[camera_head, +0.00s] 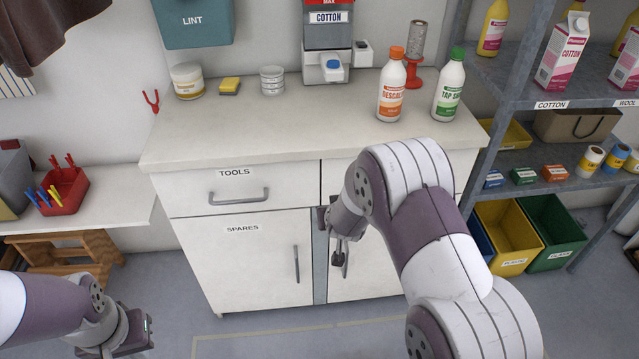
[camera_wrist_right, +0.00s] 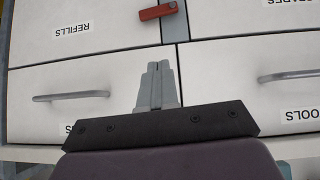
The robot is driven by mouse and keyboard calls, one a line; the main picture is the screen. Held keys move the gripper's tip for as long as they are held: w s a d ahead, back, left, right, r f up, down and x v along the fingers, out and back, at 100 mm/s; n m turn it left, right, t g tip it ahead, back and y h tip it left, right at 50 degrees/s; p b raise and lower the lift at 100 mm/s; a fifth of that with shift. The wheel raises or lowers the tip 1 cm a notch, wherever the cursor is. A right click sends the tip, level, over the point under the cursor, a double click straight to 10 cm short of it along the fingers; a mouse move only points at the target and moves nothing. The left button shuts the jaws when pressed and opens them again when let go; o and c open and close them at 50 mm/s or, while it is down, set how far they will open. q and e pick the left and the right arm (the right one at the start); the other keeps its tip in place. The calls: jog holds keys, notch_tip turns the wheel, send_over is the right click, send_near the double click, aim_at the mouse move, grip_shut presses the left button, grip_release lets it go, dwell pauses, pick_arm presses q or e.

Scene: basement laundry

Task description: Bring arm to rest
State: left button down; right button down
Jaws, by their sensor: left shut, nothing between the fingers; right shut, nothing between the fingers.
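My right arm reaches in from the lower right of the head view, and its gripper (camera_head: 340,250) hangs in front of the white cabinet, low at the middle. In the right wrist view the right gripper's grey fingers (camera_wrist_right: 157,72) are together with nothing between them. The cabinet front is behind them; I cannot tell how far off it is. My left gripper (camera_head: 138,335) is at the lower left of the head view, over the floor, apart from the cabinet. It is shut and holds nothing.
The cabinet (camera_head: 245,269) has a TOOLS drawer (camera_head: 270,189) and a counter (camera_head: 230,133) with bottles and jars. A red piece (camera_wrist_right: 157,12) shows on the cabinet front in the wrist view. Shelves (camera_head: 520,92) stand right, a side table (camera_head: 100,212) left. The floor in front is open.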

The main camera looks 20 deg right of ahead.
jog(key=s+a+f+g+y, duration=0.1)
jog(key=s+a+f+g, duration=0.2)
jog(key=s, duration=0.2)
jog(key=s+a+r+n+g+y, duration=0.1)
jog(key=s+a+r+g, duration=0.2)
jog(key=s, duration=0.6)
jog(key=s+a+r+n+g+y, duration=0.1)
jog(key=s+r+g, duration=0.1)
jog(key=s+r, duration=0.45)
notch_tip(320, 180, up, 17)
jog(key=s+p, duration=0.2)
jog(key=p, duration=1.4)
jog(key=shift+r+n+t+h, duration=0.15)
jog(key=shift+n+t+h, duration=0.15)
jog(key=shift+t, duration=0.1)
